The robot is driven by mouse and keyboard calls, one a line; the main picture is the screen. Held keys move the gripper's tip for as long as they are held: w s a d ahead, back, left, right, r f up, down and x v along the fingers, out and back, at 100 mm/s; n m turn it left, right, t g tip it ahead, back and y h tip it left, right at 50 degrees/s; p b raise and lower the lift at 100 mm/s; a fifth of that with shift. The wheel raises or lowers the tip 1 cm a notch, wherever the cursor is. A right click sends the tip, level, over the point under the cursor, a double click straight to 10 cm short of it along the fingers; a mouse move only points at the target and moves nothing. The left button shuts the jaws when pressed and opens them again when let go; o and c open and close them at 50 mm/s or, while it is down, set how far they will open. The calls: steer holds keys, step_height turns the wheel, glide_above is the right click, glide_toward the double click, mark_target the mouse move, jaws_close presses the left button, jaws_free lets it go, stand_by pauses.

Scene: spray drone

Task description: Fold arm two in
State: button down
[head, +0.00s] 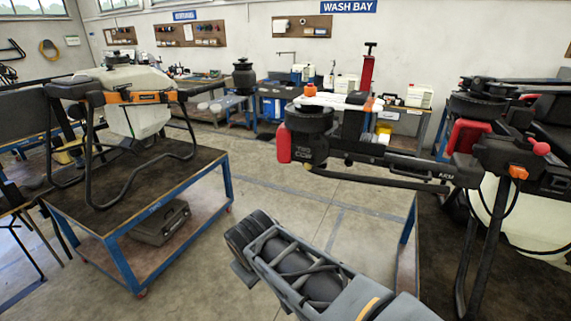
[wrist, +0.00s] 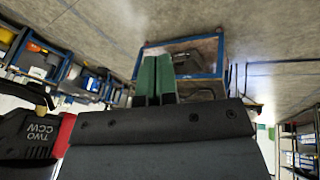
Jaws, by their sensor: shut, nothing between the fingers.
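Arm two (head: 395,163) is a black beam that reaches out leftward from the spray drone (head: 510,160) at the right of the head view. Its outer end carries a motor pod (head: 306,147) marked TWO CCW, with a red part (head: 283,143) on its left. The same pod shows upside down at the left edge of the wrist view (wrist: 30,135). My gripper has two green fingers (wrist: 155,68), shut and empty in the wrist view. They appear apart from the pod. In the head view my grey forearm rises from the bottom; the fingers cannot be made out there.
Another drone (head: 140,97) stands on a blue-framed cart (head: 170,205) at the left, with a dark case (head: 160,222) on the lower shelf. Benches with bottles line the back wall. Open concrete floor (head: 265,185) lies between the cart and arm two.

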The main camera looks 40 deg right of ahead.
steer(key=w+d+n+h, duration=0.2)
steer(key=d+n+h, duration=0.2)
steer(key=d+n, duration=0.15)
steer(key=n+t+h+b, duration=0.1)
steer(key=n+t+h, duration=0.65)
steer(key=n, duration=1.05)
glide_toward(285, 157)
steer(key=shift+h, duration=0.25)
steer(key=p+x, duration=0.3)
steer(key=x, duration=0.3)
steer(key=shift+w+d, duration=0.2)
steer(key=shift+w, duration=0.05)
steer(key=shift+w+d+f, duration=0.1)
steer(key=shift+w+d, duration=0.15)
steer(key=shift+d, duration=0.15)
